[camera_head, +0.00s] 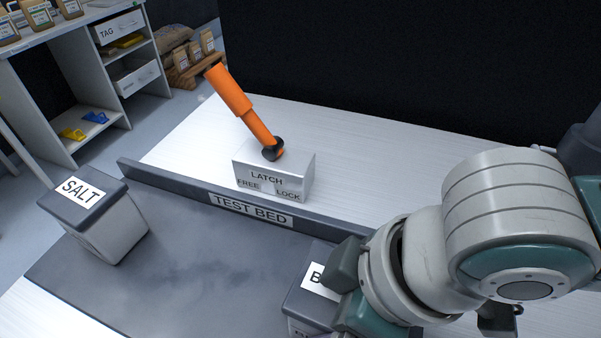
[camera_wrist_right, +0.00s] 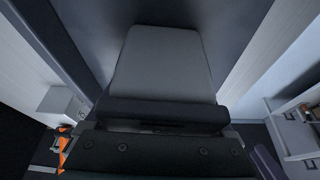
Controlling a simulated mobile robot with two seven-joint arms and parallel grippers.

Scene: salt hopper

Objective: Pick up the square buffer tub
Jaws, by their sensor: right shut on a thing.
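The square buffer tub (camera_head: 305,299) is at the bottom of the head view, with a dark lid and a white label of which only a "B" shows. My right gripper (camera_head: 343,291) is at the tub's right side and shut on it; the hand and arm hide much of the tub. In the right wrist view a pale grey tapered face (camera_wrist_right: 162,62) fills the middle, with a dark edge below it. I cannot tell whether the tub is clear of the surface under it. My left gripper is in neither view.
The SALT tub (camera_head: 103,222) stands at the left end of the grey test bed (camera_head: 190,270). Behind the TEST BED rail (camera_head: 160,180) stands a latch block (camera_head: 299,169) with a tilted orange lever (camera_head: 240,105). The middle of the bed is clear. Shelves stand far left.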

